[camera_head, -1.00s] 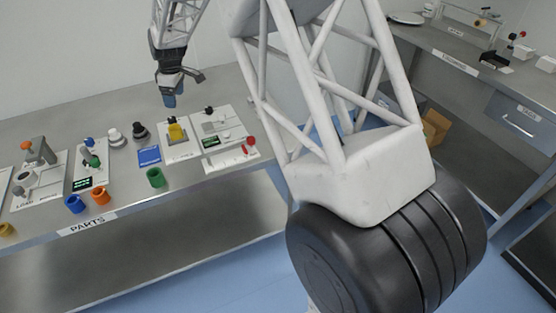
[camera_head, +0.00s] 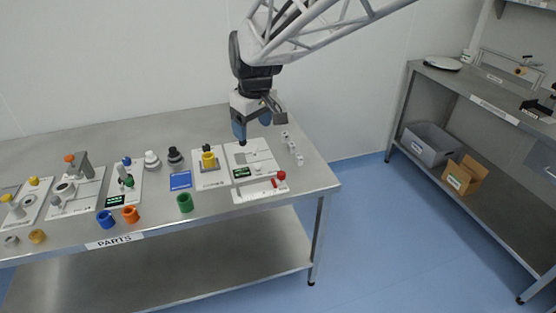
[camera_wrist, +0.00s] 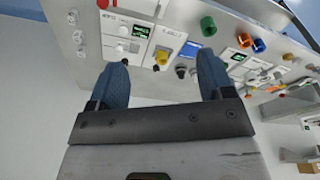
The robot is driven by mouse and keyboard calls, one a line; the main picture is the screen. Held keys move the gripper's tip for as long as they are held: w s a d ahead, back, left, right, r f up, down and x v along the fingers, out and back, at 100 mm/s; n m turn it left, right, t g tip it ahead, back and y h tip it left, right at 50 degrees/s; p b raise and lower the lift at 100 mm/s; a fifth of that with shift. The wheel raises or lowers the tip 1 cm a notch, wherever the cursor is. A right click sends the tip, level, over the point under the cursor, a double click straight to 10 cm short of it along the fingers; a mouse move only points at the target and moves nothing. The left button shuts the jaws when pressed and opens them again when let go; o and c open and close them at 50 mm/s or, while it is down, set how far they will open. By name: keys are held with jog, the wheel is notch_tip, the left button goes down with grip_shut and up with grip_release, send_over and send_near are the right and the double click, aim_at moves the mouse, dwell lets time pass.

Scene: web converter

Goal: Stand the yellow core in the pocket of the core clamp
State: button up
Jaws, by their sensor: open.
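A short hollow yellow core (camera_head: 37,236) lies near the front left edge of the parts table, beside a grey ring. I cannot read which plate is the core clamp. A plate with an upright post and orange knob (camera_head: 70,158) stands at left. Another white plate carries a yellow piece with a dark top (camera_head: 209,158); that piece also shows in the wrist view (camera_wrist: 162,57). My gripper (camera_head: 240,138) hangs fingers-down over the right end of the table, far from the yellow core. In the wrist view its blue fingers (camera_wrist: 163,62) are wide apart, with nothing between them.
Blue (camera_head: 107,219), orange (camera_head: 130,214) and green cores (camera_head: 185,203) stand along the front. Dark and pale knobbed pieces stand behind a blue card (camera_head: 180,180). A plate with a red knob (camera_head: 281,176) lies near the right end. The table's back left is clear.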

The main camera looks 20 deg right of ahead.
jog(key=s+d+f+m, duration=0.1)
jog(key=s+d+m, duration=0.1)
jog(key=s, duration=1.1)
jog(key=s+d+f+m, duration=0.1)
jog(key=s+m, duration=0.3)
jog(key=s, duration=0.9)
jog(key=shift+s+d+f+t+h, duration=0.2)
jog(key=shift+d+t+h, duration=0.15)
jog(key=shift+d, duration=0.25)
